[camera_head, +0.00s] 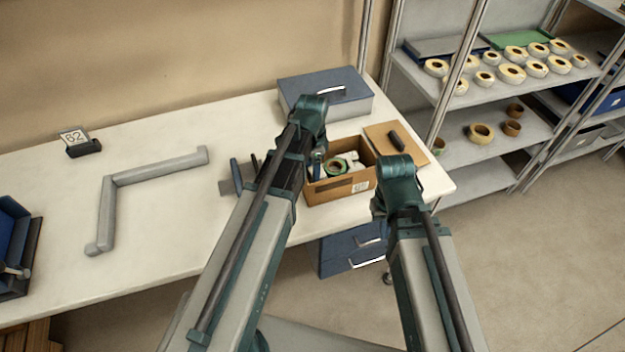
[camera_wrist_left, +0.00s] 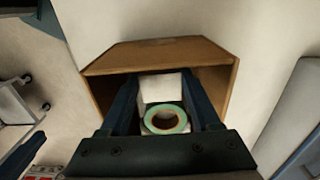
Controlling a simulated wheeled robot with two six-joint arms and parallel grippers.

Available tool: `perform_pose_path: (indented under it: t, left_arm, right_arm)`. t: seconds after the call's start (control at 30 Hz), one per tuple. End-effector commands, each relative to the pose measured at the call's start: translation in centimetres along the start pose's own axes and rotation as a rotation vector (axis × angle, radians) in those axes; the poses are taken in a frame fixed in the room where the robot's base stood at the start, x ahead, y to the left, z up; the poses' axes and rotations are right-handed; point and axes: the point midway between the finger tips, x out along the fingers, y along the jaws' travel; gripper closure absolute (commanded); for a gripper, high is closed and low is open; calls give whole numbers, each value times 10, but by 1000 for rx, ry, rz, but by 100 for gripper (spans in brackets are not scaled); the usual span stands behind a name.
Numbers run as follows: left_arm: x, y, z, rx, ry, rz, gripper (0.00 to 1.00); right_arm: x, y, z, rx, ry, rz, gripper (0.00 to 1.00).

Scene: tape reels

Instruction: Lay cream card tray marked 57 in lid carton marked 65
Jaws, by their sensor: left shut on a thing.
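The lid carton (camera_head: 338,190) is an open brown box on the table, with a label on its front; its number is too small to read. In the left wrist view the carton (camera_wrist_left: 160,52) surrounds the fingers of my left gripper (camera_wrist_left: 160,80). The gripper is shut on the cream card tray (camera_wrist_left: 160,88), down at or inside the carton opening. A green-rimmed tape reel (camera_wrist_left: 165,119) shows at the tray. Whether the tray touches the carton floor cannot be told. My right wrist is to the right of the carton in the head view; its fingers are not clearly visible.
A blue-grey box (camera_head: 325,93) stands behind the carton. A tan board (camera_head: 416,147) lies to its right. A grey angled bar (camera_head: 150,175) and a stand marked 62 (camera_head: 78,141) are on the left. Shelves with reels (camera_head: 512,73) stand at right.

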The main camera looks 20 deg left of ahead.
Motion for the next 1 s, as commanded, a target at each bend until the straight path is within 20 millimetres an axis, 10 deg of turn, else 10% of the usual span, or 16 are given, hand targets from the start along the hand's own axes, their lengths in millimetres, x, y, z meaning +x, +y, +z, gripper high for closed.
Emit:
perform_pose_path:
  t: [0.27, 0.7, 0.73, 0.87, 1.0]
  left_arm:
    - [35, 0, 0, 0, 0, 0, 100]
    - [39, 0, 0, 0, 0, 0, 100]
    - [38, 0, 0, 0, 0, 0, 33]
    - [37, 0, 0, 0, 0, 0, 9]
    - [37, 0, 0, 0, 0, 0, 6]
  right_arm:
    - [35, -3, -2, 0, 0, 0, 100]
    - [38, -4, -2, 0, 0, 0, 100]
    - [37, -4, -2, 0, 0, 0, 100]
    - [37, -4, -2, 0, 0, 0, 100]
    - [37, -4, -2, 0, 0, 0, 100]
